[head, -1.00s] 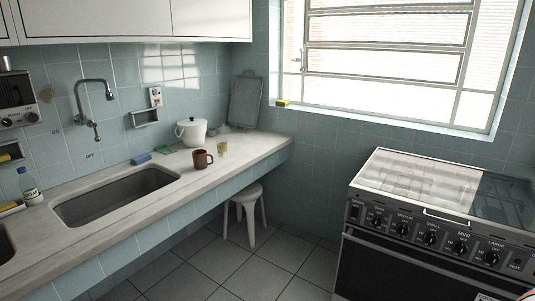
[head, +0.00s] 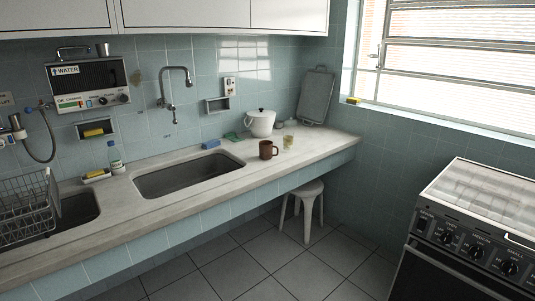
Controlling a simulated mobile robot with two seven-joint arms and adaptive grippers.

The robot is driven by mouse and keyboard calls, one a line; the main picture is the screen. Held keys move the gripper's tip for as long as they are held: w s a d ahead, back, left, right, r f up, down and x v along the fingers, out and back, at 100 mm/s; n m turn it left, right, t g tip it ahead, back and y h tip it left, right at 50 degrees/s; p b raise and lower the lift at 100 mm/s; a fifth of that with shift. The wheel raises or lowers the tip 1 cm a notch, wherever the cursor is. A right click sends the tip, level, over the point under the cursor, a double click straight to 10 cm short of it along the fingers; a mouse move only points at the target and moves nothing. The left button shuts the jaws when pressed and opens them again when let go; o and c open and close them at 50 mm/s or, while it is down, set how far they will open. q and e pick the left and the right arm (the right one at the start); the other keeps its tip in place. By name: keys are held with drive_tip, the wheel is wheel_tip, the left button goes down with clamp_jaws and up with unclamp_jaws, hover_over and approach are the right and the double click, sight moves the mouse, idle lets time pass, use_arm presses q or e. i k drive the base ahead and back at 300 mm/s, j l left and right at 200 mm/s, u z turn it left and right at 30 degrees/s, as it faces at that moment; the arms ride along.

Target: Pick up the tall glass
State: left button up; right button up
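A small pale yellowish glass (head: 288,142) stands on the marble counter (head: 228,182), just right of a brown mug (head: 268,150). It is the only drinking glass I can make out on the counter, and it looks small at this distance. A metal cup-like thing (head: 103,49) stands on top of the water heater at the left; I cannot tell its material. Neither of my grippers shows in the head view.
The stove (head: 470,235) is at right; floor between is clear.

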sight(288, 135)
drive_tip(key=i+j+u, duration=0.15)
drive_tip(key=i+j, duration=0.15)
drive_tip(key=i+j+u, duration=0.15)
drive_tip(key=i, duration=0.35)
drive_tip(key=i+j+u, duration=0.1)
drive_tip(key=i+j, duration=0.2)
drive_tip(key=i+l+u, duration=0.15)
drive_tip(key=l, duration=0.2)
drive_tip(key=l+u, duration=0.15)
drive_tip(key=l, duration=0.2)
drive_tip(key=i+l+u, duration=0.15)
drive_tip(key=l, duration=0.25)
